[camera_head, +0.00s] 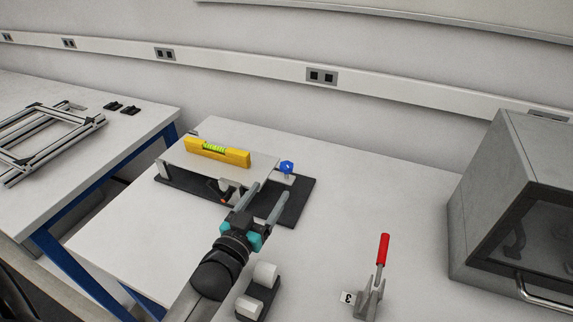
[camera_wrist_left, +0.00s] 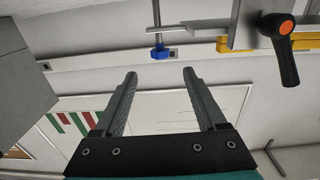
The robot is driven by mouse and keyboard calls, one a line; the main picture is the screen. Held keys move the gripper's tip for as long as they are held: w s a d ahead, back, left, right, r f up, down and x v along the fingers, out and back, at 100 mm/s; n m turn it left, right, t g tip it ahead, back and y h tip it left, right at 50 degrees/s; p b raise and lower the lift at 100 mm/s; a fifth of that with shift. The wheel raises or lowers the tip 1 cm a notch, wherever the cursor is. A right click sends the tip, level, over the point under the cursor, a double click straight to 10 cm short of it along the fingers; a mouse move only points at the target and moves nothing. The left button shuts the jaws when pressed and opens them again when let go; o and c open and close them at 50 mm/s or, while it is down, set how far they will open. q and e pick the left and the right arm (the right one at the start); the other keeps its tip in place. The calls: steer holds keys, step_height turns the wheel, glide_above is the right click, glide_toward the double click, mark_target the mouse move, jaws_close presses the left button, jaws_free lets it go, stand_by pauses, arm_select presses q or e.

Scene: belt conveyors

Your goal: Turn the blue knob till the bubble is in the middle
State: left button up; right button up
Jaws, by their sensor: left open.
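The blue knob (camera_head: 287,167) stands at the right end of a raised plate (camera_head: 262,172) over a dark base (camera_head: 300,204). A yellow spirit level (camera_head: 232,157) with a green vial (camera_head: 213,148) lies on the plate; the bubble is too small to place. My left gripper (camera_head: 271,189) is open and empty, in front of the knob and apart from it. In the left wrist view the knob (camera_wrist_left: 160,52) shows just beyond and between the open fingertips (camera_wrist_left: 160,74), on a vertical rod. My right gripper is not in view.
A black lever with an orange cap (camera_wrist_left: 287,27) is beside the plate. A red-handled clamp (camera_head: 382,252) and a black piece with white cylinders (camera_head: 265,274) stand nearer on the table. A grey box (camera_head: 492,195) is at the right. The table between is clear.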

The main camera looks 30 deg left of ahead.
mark_target(284, 170)
arm_select(q)
steer(key=w, duration=0.7)
steer(key=w+b, duration=0.1)
steer(key=w, duration=0.3)
steer(key=shift+a, duration=0.3)
jaws_close()
